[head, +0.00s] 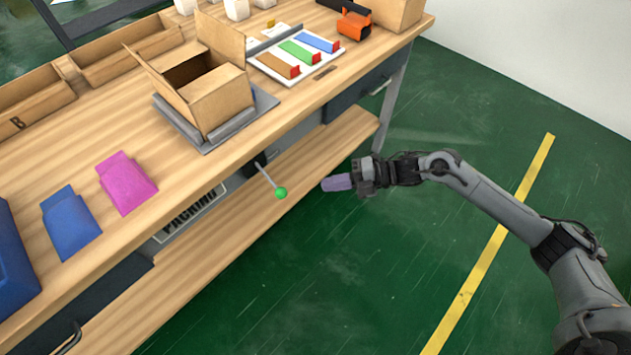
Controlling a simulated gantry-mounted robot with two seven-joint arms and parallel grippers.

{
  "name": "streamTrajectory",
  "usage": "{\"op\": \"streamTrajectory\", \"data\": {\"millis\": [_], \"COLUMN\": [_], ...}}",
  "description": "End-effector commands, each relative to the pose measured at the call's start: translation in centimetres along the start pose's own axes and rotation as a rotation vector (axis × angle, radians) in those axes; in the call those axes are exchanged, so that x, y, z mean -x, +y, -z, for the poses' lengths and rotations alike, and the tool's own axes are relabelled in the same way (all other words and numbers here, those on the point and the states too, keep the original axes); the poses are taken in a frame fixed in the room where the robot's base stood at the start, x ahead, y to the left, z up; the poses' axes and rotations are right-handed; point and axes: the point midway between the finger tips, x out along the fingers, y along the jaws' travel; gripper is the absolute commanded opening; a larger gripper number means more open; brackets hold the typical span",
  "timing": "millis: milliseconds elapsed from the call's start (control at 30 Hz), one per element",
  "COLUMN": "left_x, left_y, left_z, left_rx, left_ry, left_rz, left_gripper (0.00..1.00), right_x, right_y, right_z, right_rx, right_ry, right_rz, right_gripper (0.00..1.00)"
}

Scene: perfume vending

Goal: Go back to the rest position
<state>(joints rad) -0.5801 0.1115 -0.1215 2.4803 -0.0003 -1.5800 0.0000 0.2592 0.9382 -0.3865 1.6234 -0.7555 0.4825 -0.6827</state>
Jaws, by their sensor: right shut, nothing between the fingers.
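My right gripper (337,183) is in the head view, right of the workbench's front edge and over the green floor. Its fingers look purple-grey and are shut with nothing between them. It touches nothing that I can see. My right arm comes in from the lower right. My left gripper is not in the picture.
The wooden workbench (150,95) carries an open cardboard box (222,100), a pink packet (126,183), a blue packet (70,222) and a tray with coloured strips (297,52). A green-tipped lever (280,192) sticks out near the front. The floor (420,230) around my right arm is clear.

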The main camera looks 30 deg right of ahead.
Motion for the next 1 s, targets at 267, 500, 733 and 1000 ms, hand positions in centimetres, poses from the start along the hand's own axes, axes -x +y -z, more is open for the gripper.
{"op": "streamTrajectory", "data": {"millis": [267, 500, 733, 1000], "left_x": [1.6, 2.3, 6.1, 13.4], "left_y": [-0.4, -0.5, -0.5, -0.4], "left_z": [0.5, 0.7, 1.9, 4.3], "left_rx": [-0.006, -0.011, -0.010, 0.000], "left_ry": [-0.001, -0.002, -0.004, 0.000], "left_rz": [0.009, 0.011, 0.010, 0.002], "left_gripper": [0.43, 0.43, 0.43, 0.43], "right_x": [4.3, 5.6, 3.4, -3.9], "right_y": [0.2, 0.0, -2.1, 2.7], "right_z": [0.0, 0.3, 5.7, 18.8], "right_rx": [0.000, -0.008, -0.151, -0.357], "right_ry": [-0.001, 0.002, 0.062, 0.041], "right_rz": [0.001, 0.005, -0.029, -0.212], "right_gripper": [0.00, 0.00, 0.00, 0.00]}}
